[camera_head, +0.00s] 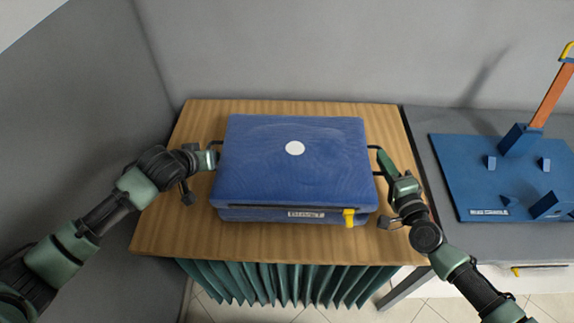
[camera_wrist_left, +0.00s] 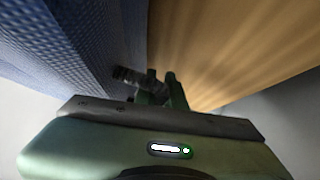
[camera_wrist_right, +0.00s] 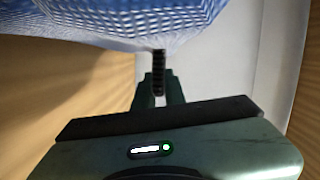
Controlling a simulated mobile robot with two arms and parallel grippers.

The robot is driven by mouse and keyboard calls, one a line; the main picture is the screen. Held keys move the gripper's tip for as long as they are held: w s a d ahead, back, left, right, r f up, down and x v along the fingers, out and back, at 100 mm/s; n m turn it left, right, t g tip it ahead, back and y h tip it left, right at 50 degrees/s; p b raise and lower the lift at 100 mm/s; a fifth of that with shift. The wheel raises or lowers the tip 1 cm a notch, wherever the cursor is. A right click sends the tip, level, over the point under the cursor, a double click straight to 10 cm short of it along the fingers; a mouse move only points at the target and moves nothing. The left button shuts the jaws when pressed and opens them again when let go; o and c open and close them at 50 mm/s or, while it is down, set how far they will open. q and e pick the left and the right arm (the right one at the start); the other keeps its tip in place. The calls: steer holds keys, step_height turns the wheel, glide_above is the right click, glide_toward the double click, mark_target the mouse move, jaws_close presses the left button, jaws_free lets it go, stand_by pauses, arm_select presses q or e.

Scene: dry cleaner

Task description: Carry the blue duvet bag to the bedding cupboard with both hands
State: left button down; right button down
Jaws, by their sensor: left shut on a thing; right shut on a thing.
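The blue duvet bag (camera_head: 295,170) is a boxy blue case with a white round spot on top, a label and a yellow tag on its front. It is over the wooden table; I cannot tell if it touches the top. My left gripper (camera_head: 212,158) is shut on the black handle at the bag's left side; the bag's blue side (camera_wrist_left: 75,45) fills the left of the left wrist view. My right gripper (camera_head: 383,160) is shut on the handle at the right side; the bag's weave (camera_wrist_right: 150,20) shows at the top of the right wrist view. No bedding cupboard is recognisable.
The wooden table (camera_head: 160,235) has a green pleated curtain (camera_head: 275,283) under its front edge. A grey counter (camera_head: 425,150) on the right carries a blue board (camera_head: 470,180) with blocks and an orange upright (camera_head: 552,95). Grey walls stand behind and left.

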arm_select(q)
steer(key=shift+f, duration=0.1)
arm_select(e)
steer(key=shift+d, duration=0.1)
